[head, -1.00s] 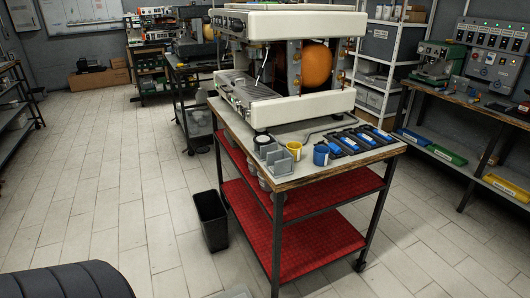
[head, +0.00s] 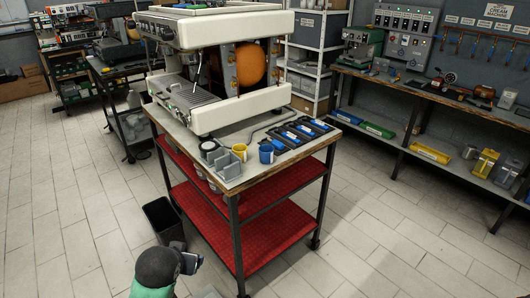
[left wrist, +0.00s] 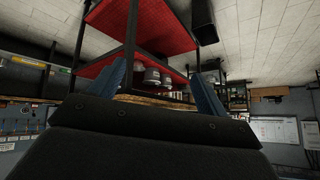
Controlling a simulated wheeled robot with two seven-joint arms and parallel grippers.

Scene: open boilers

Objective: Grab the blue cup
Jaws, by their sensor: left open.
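The blue cup (head: 266,154) stands upright on the front right part of the cart's top (head: 232,184), with a bit of yellow at its rim. A yellow cup (head: 240,151) stands just left of it. My left gripper (head: 190,262) is low in front of the cart, below its top and well apart from the cup. In the left wrist view its two blue fingers (left wrist: 157,66) are spread with nothing between them. That view appears upside down and shows the cart's red shelf (left wrist: 160,28); I cannot make out the blue cup there. My right gripper is not in view.
A grey divided holder (head: 229,161) sits left of the cups, and black trays with blue items (head: 300,132) lie behind them. A large open boiler machine (head: 220,65) fills the cart's back. A black bin (head: 163,220) stands on the floor left of the cart. The floor at right is clear.

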